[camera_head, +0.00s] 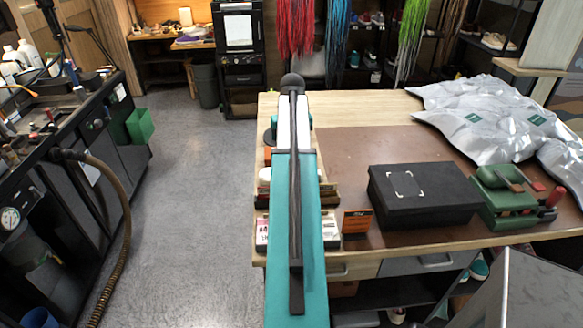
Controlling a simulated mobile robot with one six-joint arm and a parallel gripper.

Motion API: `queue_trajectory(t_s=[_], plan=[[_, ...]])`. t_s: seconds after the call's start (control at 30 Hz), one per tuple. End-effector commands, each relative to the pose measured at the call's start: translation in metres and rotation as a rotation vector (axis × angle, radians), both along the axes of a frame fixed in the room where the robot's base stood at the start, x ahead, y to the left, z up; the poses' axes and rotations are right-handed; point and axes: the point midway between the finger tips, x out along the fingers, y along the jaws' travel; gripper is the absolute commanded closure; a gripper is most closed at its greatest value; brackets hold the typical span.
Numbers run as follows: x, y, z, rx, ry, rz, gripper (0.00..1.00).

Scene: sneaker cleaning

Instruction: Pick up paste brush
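I cannot make out a paste brush in the head view. Small goods stand along the left edge of the workbench (345,135), and my teal and white arm hides part of them. Among them are small white cartons (262,232) at the front left and a white round-topped item (265,175) further back. My arm reaches up the middle of the picture to a dark rounded joint. My gripper does not show, so I cannot see whether it holds anything.
A black box (424,195), an orange-and-black card (357,221) and a green device (505,197) stand on the bench. Silver bags (490,115) lie at its back right. Open grey floor (190,190) separates it from a black counter (75,150) on the left.

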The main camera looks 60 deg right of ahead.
Motion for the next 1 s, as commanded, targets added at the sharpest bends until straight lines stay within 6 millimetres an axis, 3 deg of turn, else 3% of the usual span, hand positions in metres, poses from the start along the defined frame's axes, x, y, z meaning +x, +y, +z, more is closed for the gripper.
queue_trajectory(t_s=[0.67,0.9,1.0], plan=[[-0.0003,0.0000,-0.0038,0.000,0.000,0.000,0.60],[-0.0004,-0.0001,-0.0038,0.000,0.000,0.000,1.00],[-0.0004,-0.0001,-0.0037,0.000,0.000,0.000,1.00]])
